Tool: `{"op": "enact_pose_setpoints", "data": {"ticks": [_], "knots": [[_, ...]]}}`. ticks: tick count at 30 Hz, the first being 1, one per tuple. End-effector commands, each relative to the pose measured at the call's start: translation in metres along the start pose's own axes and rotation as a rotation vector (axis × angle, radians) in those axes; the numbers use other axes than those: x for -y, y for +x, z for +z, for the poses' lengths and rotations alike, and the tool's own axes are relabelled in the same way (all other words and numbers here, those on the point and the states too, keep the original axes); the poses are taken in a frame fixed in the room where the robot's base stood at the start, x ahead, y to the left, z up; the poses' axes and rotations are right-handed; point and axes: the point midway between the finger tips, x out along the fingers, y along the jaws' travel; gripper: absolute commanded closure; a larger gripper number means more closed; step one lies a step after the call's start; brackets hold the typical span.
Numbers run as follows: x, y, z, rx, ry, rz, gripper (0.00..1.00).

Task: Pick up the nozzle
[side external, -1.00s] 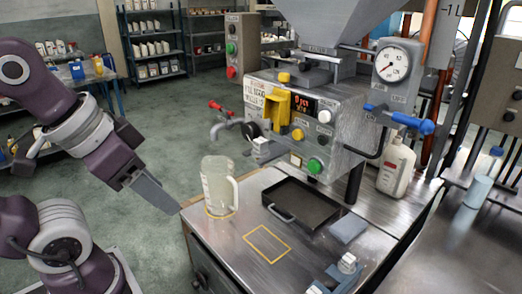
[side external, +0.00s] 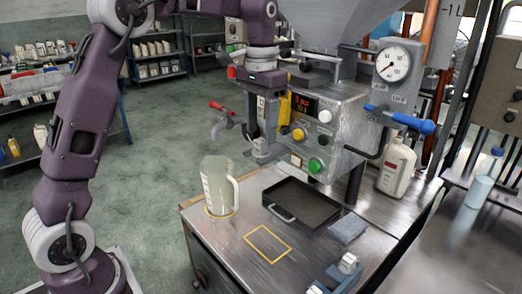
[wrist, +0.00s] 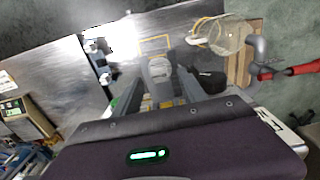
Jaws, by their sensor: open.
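The nozzle (side external: 265,154) is a small grey piece at the left front of the filling machine, above the bench. My gripper (side external: 262,146) is in front of the machine, pointing down, with its fingers at the nozzle and hiding part of it. In the wrist view the grey nozzle (wrist: 159,70) shows between the two spread fingers of my open gripper (wrist: 158,82). I cannot tell whether the fingers touch it.
A clear pitcher (side external: 215,185) stands on the bench below and left of the nozzle. A grey pipe with a red handle (side external: 222,107) juts out nearby. A dark tray (side external: 302,205) lies on the bench, behind a yellow outlined square (side external: 267,244).

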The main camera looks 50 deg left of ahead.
Motion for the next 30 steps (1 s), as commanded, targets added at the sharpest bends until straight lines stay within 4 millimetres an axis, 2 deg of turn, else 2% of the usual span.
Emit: {"op": "enact_pose_setpoints", "data": {"ticks": [1, 4, 11, 18, 30], "knots": [[0.000, 0.010, 0.001, 0.004, -0.001, 0.001, 0.51], [0.000, 0.022, 0.000, 0.001, -0.001, 0.000, 0.51], [0.000, 0.024, 0.000, -0.001, 0.000, 0.000, 0.51], [0.000, 0.024, 0.000, -0.002, 0.000, 0.000, 0.98], [0.000, 0.021, 0.001, -0.003, 0.000, -0.001, 1.00]]}}
